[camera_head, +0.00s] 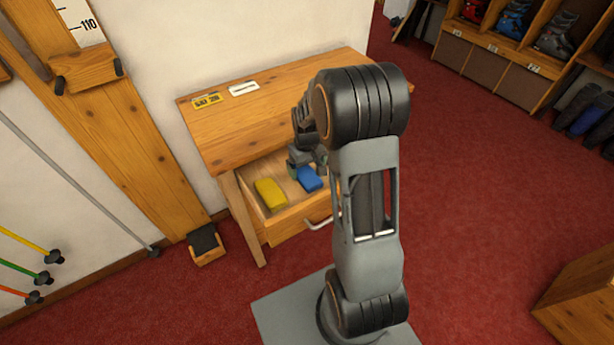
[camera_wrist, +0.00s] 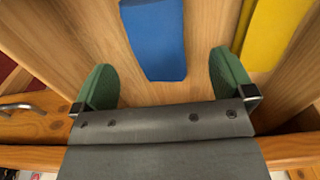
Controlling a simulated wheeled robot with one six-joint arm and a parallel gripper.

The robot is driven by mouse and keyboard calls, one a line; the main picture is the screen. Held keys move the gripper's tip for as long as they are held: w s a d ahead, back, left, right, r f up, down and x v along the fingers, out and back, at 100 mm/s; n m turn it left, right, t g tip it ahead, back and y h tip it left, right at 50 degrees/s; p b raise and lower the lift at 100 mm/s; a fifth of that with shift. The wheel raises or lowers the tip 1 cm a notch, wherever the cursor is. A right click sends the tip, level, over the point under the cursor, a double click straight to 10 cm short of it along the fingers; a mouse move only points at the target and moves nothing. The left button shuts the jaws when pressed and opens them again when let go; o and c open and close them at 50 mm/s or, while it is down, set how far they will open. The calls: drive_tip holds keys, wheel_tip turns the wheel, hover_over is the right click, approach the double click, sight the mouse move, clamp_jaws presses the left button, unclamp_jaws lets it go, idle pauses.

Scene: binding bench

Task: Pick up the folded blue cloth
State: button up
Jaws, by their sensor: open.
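The folded blue cloth (camera_head: 310,180) lies flat in the pulled-out drawer (camera_head: 290,220) of a wooden bench. The cloth's near edge lines up with the gap between the pads. In the head view my gripper (camera_head: 306,165) is over the drawer beside the blue cloth, and my arm hides part of the drawer's right side.
A folded yellow cloth (camera_head: 270,194) lies left of the blue one in the same drawer; in the wrist view the yellow cloth (camera_wrist: 275,32) is at right. The drawer's metal handle (camera_head: 320,223) sticks out in front. The bench top (camera_head: 260,117) overhangs behind.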

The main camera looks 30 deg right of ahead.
sight(308, 176)
drive_tip(key=shift+d+f, duration=0.2)
drive_tip(key=shift+f, duration=2.35)
drive_tip(key=shift+c, duration=0.4)
drive_tip(key=c, duration=0.9)
